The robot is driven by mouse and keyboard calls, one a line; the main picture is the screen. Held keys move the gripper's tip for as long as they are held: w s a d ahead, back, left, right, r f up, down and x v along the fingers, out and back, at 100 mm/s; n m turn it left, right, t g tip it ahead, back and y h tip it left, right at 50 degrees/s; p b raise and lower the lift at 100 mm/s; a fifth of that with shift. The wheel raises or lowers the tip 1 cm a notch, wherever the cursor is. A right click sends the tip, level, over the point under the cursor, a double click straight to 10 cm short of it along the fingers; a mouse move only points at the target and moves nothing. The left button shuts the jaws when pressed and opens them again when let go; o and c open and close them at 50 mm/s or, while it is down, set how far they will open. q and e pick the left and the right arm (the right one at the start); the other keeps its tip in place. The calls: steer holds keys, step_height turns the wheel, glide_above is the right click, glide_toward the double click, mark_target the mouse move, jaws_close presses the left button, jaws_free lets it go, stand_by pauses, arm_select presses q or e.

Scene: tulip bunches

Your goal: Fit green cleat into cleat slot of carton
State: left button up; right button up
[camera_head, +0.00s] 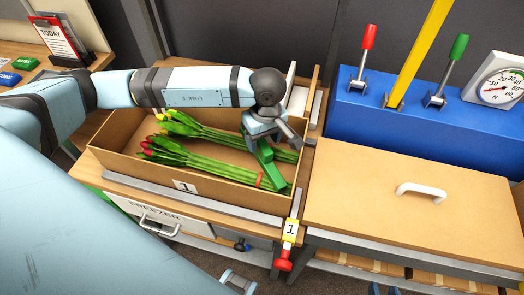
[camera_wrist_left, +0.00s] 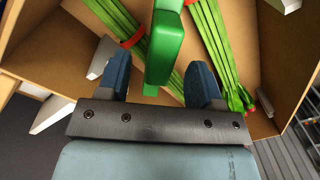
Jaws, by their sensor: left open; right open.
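The green cleat (camera_head: 268,163) is at the right part of the open cardboard carton (camera_head: 218,196), over the tulip bunches. My left gripper (camera_head: 274,137) is open just above it. In the left wrist view the cleat (camera_wrist_left: 165,45) lies between the two blue fingers (camera_wrist_left: 160,82), with gaps visible on both sides. I cannot tell whether the cleat rests on the carton or the stems. The cleat slot cannot be made out clearly.
Tulip bunches (camera_head: 205,134) with red bands lie in the carton. A metal rail with a red clamp (camera_head: 284,264) and yellow tag 1 runs along its front right. To the right are a lidded box (camera_head: 360,190) with a white handle, a blue lever console (camera_head: 430,130) and a dial (camera_head: 497,85).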

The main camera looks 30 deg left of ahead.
mark_target(262, 151)
arm_select(q)
steer(key=f+p, duration=0.1)
steer(key=f, duration=0.4)
steer(key=shift+s+f, duration=0.1)
steer(key=shift+s, duration=0.1)
jaws_close()
arm_select(e)
steer(key=shift+r, duration=0.65)
